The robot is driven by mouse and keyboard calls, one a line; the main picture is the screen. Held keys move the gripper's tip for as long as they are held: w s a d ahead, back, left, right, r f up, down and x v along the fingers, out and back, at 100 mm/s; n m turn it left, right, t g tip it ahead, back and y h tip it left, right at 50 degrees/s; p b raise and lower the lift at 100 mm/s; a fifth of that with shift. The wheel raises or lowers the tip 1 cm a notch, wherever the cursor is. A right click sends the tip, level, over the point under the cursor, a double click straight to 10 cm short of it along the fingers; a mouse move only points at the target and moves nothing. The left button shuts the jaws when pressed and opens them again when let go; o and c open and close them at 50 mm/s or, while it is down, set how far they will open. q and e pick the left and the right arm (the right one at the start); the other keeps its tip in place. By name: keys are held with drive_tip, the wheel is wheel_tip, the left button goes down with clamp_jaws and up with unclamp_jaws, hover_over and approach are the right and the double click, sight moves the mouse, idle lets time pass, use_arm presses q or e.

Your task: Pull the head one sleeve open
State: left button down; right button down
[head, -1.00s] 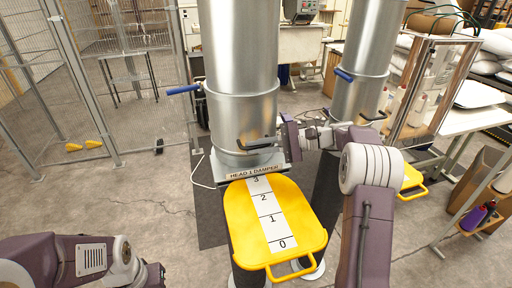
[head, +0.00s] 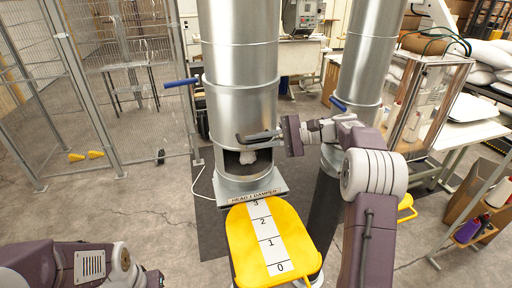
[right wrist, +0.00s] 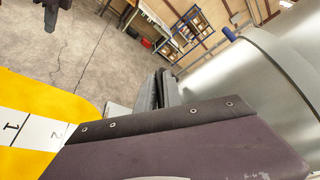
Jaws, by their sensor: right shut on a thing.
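The head one sleeve (head: 240,110) is a shiny metal band around the left steel column, with a dark bar handle (head: 256,136) on its front. My right gripper (head: 281,134) is shut on the right end of the handle. Its dark fingers (right wrist: 157,92) show beside the metal in the right wrist view, where the handle is hidden. My left arm shows at the lower left; its fingers are not clear (head: 154,279).
A yellow tray (head: 242,252) with a numbered white strip is in front of the column. A second steel column (head: 362,70) stands at the right, behind my right arm. A wire fence (head: 90,80) is at the left, with open floor before it.

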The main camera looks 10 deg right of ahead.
wheel_tip(320, 180, up, 2)
drive_tip(key=shift+r+p, duration=0.25)
drive_tip(key=shift+p, duration=0.15)
drive_tip(key=c, duration=1.5)
unclamp_jaws()
drive_tip(key=shift+w+f, duration=0.2)
drive_tip(key=shift+d, duration=0.15)
drive_tip(key=b+v, duration=0.2)
drive_tip(key=v, duration=0.7)
